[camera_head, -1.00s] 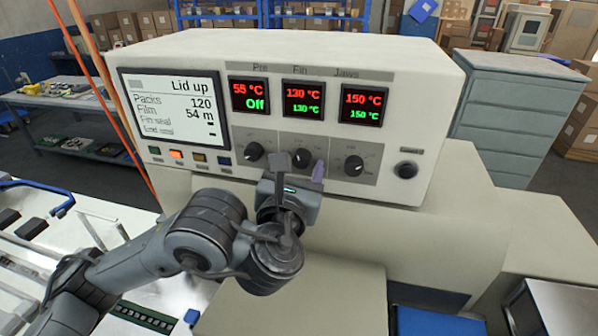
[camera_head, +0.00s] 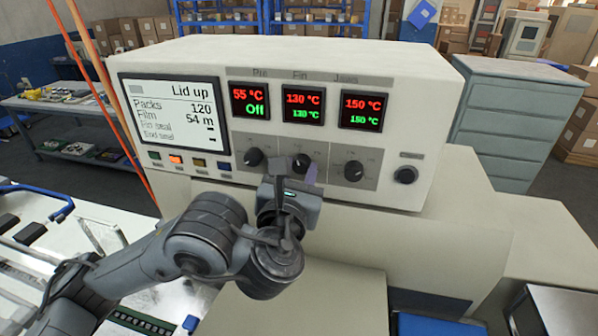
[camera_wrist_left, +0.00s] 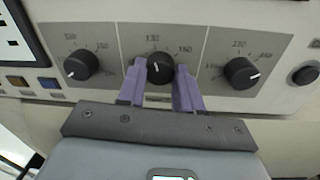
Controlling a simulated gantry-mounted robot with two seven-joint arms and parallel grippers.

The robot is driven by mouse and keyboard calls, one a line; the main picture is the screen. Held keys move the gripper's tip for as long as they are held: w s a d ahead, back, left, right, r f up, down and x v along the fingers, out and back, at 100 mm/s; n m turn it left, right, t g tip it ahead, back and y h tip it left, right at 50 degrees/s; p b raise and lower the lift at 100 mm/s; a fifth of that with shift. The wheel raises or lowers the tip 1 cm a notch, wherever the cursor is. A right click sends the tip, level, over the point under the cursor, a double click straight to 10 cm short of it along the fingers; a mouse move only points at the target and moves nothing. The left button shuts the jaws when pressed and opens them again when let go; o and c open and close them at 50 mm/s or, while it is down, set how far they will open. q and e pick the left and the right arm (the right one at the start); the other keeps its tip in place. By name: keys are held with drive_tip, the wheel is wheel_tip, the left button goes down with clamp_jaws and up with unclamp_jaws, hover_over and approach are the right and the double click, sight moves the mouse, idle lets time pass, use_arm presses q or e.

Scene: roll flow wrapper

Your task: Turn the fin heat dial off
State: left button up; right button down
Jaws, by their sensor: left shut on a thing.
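The fin heat dial (camera_head: 301,161) is the middle black knob on the machine's front panel, below the Fin display (camera_head: 303,106), which reads 130 °C in red and green. My right gripper is not in view.
The Pre dial (camera_head: 253,157) and Jaws dial (camera_head: 353,170) stand close on either side, with a black knob (camera_head: 405,175) farther right. The Pre display (camera_head: 250,101) reads 55 °C and Off. Coloured buttons (camera_head: 176,160) lie left, under the "Lid up" screen (camera_head: 174,112).

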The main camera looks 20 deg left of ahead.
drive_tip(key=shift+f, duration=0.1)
use_arm(q)
drive_tip(key=n+b, duration=0.1)
drive_tip(key=n, duration=0.4)
drive_tip(key=n+b, duration=0.1)
drive_tip(key=n, duration=0.4)
drive_tip(key=shift+n+g+b, duration=0.3)
drive_tip(key=shift+b, duration=0.05)
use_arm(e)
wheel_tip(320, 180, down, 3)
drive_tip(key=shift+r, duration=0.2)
use_arm(q)
drive_tip(key=n+h+b, duration=0.1)
drive_tip(key=n, duration=0.4)
drive_tip(key=shift+b, duration=0.3)
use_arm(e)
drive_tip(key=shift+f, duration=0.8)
use_arm(q)
drive_tip(key=n+b, duration=0.1)
drive_tip(key=n, duration=0.3)
drive_tip(key=shift+a+r, duration=0.1)
drive_tip(key=shift+r, duration=0.05)
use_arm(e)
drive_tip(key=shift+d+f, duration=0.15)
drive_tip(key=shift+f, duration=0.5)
use_arm(q)
drive_tip(key=shift+n, duration=0.3)
drive_tip(key=o, duration=1)
drive_tip(key=shift+o, duration=0.2)
